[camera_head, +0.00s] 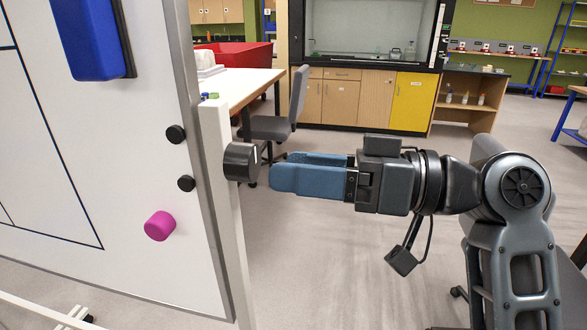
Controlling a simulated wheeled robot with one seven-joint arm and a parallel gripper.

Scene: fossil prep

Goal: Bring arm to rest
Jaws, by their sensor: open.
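My arm reaches in from the right, its elbow bent, and its forearm lies about level. My gripper (281,170) has blue fingers that point left. It is open, and I see nothing between the fingers, though the near finger hides part of the gap. A dark grey round knob (241,161) on the whiteboard's white side post (219,190) is just left of the fingertips. A narrow gap shows between fingertips and knob in this view; their true distance in depth is hard to tell.
The whiteboard (90,150) fills the left, with a blue eraser (92,40), a magenta magnet (159,226) and two black magnets. A white table (240,88) with a red bin (238,54) and a grey chair (275,127) stand behind. Open floor (320,270) lies below my gripper.

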